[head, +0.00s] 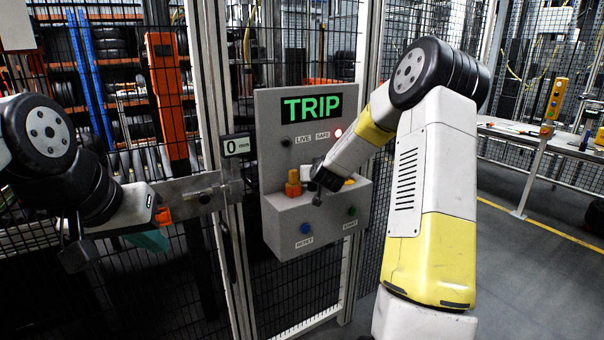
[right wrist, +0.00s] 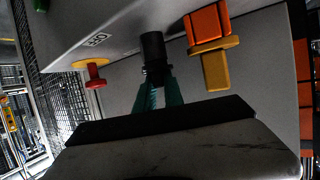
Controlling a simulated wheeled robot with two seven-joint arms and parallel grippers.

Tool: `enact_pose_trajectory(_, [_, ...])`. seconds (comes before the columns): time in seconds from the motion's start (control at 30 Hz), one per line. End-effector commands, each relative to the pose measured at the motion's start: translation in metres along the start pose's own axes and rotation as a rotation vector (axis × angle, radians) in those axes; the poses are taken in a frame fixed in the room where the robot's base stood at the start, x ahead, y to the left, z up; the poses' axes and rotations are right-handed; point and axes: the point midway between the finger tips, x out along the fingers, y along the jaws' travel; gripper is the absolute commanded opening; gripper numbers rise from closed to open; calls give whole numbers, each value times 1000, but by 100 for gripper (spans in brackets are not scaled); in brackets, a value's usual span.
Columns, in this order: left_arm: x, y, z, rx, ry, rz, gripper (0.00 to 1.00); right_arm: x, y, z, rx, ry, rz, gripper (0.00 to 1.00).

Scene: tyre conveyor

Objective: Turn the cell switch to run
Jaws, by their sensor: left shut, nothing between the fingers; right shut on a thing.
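My left gripper (head: 152,241) is shut and empty at the left, in front of the fence and below a metal latch bar (head: 190,194).
An orange-and-yellow block (right wrist: 209,45) stands close beside the knob. A red mushroom button (right wrist: 95,72) is on its other side. A blue button (head: 306,228) and a green button (head: 352,211) are on the box's front. A small 0 mm display (head: 237,146) hangs on the post.

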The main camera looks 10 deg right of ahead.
Motion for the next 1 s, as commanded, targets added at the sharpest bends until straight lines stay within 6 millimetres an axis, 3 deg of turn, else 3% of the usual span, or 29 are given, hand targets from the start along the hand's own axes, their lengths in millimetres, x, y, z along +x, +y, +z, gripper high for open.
enact_pose_trajectory(1.0, [0,0,0,0,0,0,0,2,-8,0,190,-1,458,0])
